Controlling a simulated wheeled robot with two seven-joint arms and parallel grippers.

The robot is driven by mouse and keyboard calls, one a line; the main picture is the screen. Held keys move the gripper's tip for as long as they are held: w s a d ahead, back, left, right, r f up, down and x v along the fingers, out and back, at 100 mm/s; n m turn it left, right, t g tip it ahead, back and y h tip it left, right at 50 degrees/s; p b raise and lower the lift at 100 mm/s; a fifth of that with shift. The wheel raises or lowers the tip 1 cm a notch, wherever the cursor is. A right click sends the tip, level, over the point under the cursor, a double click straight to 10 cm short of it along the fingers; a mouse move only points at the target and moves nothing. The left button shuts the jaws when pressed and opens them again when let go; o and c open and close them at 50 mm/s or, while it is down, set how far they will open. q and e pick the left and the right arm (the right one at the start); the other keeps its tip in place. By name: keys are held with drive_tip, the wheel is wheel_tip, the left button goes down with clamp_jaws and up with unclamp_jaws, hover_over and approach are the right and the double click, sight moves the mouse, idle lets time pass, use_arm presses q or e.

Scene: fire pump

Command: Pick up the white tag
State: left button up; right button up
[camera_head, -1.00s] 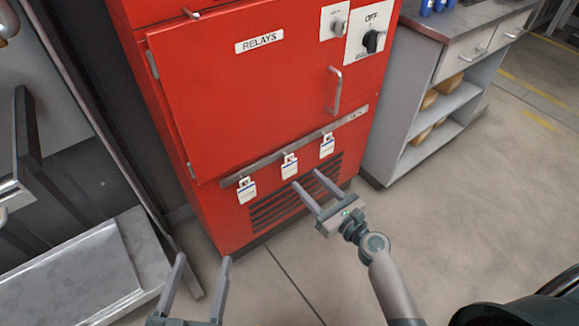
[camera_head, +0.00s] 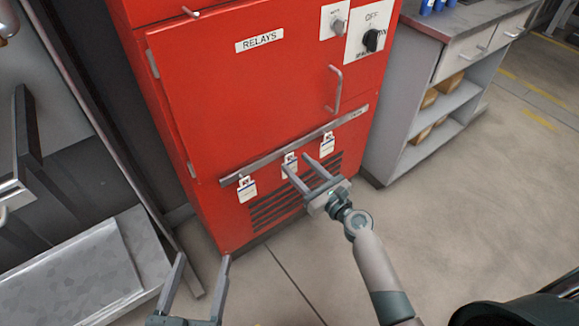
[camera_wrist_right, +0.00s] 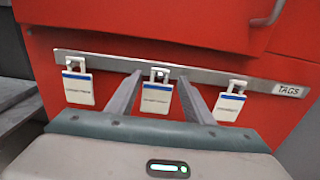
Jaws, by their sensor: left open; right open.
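Three white tags hang in a row from a metal rail (camera_head: 296,146) on the red cabinet: a left tag (camera_head: 246,189), a middle tag (camera_head: 290,161) and a right tag (camera_head: 327,146). The right wrist view also shows the left tag (camera_wrist_right: 78,88), the middle tag (camera_wrist_right: 157,98) and the right tag (camera_wrist_right: 229,105). My right gripper (camera_head: 295,168) is open, its fingertips close to the middle tag. In the wrist view its fingers stand on either side of that tag, not closed on it. My left gripper (camera_head: 203,262) is open and empty, low at the front.
The red cabinet (camera_head: 240,90) has a RELAYS door with a handle (camera_head: 335,90) above the rail and a vent grille (camera_head: 275,210) below. A grey shelf unit (camera_head: 430,110) stands at right. A metal-topped bench (camera_head: 70,275) is at left. Floor in front is clear.

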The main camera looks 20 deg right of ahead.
drive_tip(key=shift+x, duration=1.1)
drive_tip(key=c, duration=1.1)
